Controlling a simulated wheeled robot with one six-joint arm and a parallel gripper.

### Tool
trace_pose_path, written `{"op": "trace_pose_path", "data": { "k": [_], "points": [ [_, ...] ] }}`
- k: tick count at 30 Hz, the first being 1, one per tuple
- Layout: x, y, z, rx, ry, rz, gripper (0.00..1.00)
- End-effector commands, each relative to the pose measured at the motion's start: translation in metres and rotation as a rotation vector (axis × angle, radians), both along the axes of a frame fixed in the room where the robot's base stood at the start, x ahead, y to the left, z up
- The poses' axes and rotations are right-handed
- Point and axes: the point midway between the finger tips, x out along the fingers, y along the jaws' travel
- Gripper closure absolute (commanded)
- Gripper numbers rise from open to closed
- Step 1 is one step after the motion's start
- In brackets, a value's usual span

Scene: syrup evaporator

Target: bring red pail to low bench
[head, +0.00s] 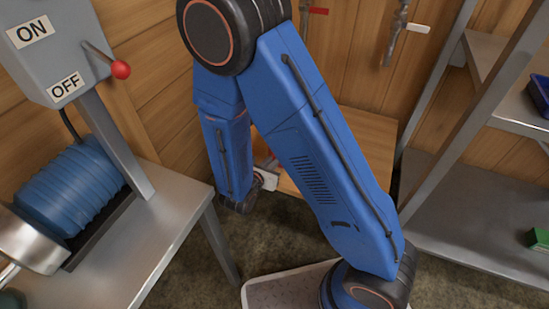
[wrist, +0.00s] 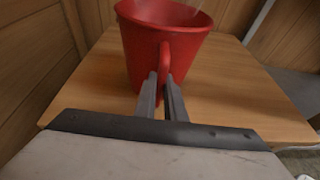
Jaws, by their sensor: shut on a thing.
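The red pail (wrist: 143,45) is upright in the wrist view, over the light wooden top of the low bench (wrist: 230,90). I cannot tell for sure whether its base touches the wood. My gripper (wrist: 166,78) is shut on the pail's vertical red handle, on the side facing the wrist camera. In the head view, the low bench (head: 372,140) stands against the wooden wall, partly hidden behind my blue arm. The arm also hides the pail there.
A metal table (head: 150,235) with a blue ribbed motor (head: 68,185) stands at left, below an ON/OFF switch box (head: 50,50) with a red-knobbed lever. Metal shelving (head: 480,215) stands at right, holding a green item (head: 538,238). Valves hang on the back wall.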

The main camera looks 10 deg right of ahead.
Motion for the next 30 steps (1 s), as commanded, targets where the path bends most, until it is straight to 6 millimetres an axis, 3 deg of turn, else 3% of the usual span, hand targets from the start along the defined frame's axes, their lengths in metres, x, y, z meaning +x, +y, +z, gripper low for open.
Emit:
{"op": "trace_pose_path", "data": {
  "k": [15, 30],
  "points": [
    [-0.020, 0.010, 0.000, 0.000, 0.000, 0.002, 1.00],
    [-0.021, 0.010, 0.000, 0.000, 0.000, 0.000, 1.00]
  ]
}}
